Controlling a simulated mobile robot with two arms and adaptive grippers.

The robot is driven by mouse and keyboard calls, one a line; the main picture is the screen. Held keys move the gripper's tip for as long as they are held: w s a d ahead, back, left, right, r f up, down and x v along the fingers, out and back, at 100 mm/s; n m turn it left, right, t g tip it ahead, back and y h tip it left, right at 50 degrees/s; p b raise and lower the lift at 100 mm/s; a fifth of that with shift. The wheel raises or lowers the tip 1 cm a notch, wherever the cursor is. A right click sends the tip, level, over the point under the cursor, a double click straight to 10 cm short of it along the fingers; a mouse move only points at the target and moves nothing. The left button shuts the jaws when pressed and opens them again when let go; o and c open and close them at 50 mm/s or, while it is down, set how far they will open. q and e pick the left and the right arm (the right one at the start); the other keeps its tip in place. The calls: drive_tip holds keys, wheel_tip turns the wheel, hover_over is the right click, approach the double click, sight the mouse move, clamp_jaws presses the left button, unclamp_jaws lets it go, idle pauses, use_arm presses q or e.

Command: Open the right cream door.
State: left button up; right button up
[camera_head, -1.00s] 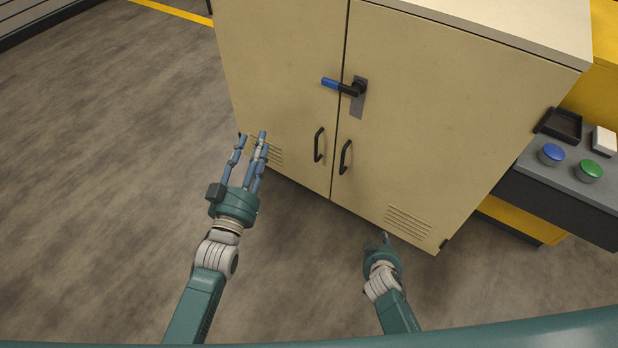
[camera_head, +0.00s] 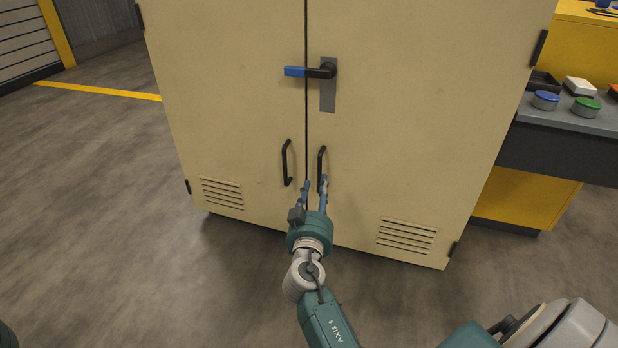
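The right cream door (camera_head: 420,130) is closed, flush beside the left cream door (camera_head: 225,95) with a thin dark seam between them. A lever with a blue grip (camera_head: 297,72) lies level on the right door's plate, its blue end reaching left across the seam. The right door's black pull handle (camera_head: 322,160) is upright beside the seam. My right gripper (camera_head: 315,184) is at the lower end of this handle, fingers apart and pointing up at it. Whether a finger touches the handle I cannot tell. My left gripper is out of view.
The left door has its own black pull handle (camera_head: 286,163). To the right, a grey bench (camera_head: 560,118) carries a blue button (camera_head: 545,100), a green button (camera_head: 585,107) and a dark tray. Open floor (camera_head: 100,190) lies to the left and in front.

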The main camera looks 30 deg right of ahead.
sight(321, 168)
drive_tip(key=b+x, duration=0.1)
drive_tip(key=x, duration=0.9)
clamp_jaws()
